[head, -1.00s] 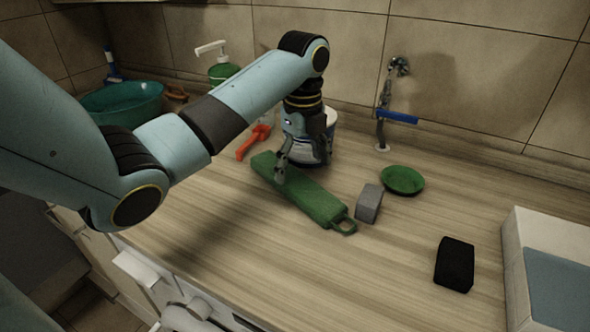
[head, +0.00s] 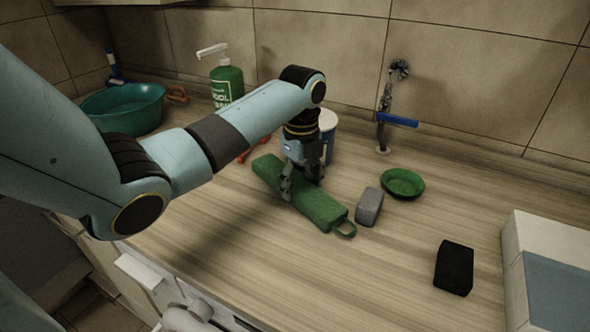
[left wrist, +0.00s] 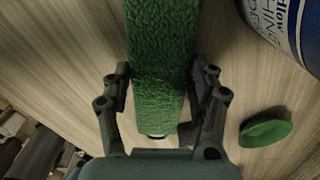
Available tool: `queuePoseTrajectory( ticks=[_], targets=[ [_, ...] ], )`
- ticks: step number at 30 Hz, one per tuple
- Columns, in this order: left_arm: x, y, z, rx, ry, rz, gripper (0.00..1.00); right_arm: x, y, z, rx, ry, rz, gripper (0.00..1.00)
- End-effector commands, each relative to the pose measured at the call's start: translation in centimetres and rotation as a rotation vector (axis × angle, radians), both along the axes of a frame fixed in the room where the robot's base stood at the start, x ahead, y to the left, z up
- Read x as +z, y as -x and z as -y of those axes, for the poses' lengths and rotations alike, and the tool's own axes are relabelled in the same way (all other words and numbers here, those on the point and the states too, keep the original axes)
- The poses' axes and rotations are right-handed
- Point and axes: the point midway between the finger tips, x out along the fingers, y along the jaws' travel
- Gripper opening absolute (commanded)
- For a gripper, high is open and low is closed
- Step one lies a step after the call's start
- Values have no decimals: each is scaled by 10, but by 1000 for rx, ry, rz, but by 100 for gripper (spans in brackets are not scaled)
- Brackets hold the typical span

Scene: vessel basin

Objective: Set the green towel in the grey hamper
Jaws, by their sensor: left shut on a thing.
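The green towel (head: 324,209), a long folded strip with a loop at its near end, lies on the wooden counter. It also shows in the left wrist view (left wrist: 162,50), running between the fingers. My left gripper (head: 304,187) points down over the towel's middle, one finger on each side, shut on it. Its fingers also show in the left wrist view (left wrist: 162,95). The towel still appears to rest on the counter. I see nothing that is clearly a grey hamper. My right gripper is not in view.
A grey block (head: 369,206), a green dish (head: 403,183) and a black block (head: 454,266) lie right of the towel. A white-and-blue tub (head: 329,128) stands close behind the gripper. A teal basin (head: 124,108), green pump bottle (head: 227,87), blue-handled tap (head: 397,118) and pale box (head: 560,240) surround the counter.

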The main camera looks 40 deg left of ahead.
Motion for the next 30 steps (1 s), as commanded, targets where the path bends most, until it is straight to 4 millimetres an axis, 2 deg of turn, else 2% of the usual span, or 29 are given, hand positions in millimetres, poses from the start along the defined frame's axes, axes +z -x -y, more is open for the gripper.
queuePoseTrajectory(
  ticks=[3,12,16,20,27,30],
  targets=[
    [0,0,0,0,-1,1,25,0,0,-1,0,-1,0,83],
    [5,-1,0,0,-1,2,24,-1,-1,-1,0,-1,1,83],
    [17,-1,-1,-1,-1,4,24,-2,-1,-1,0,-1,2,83],
    [40,-2,-1,0,-2,6,24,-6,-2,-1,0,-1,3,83],
    [71,23,47,-3,3,5,24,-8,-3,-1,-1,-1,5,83],
    [91,35,68,-1,5,1,24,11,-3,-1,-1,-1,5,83]
  ],
)
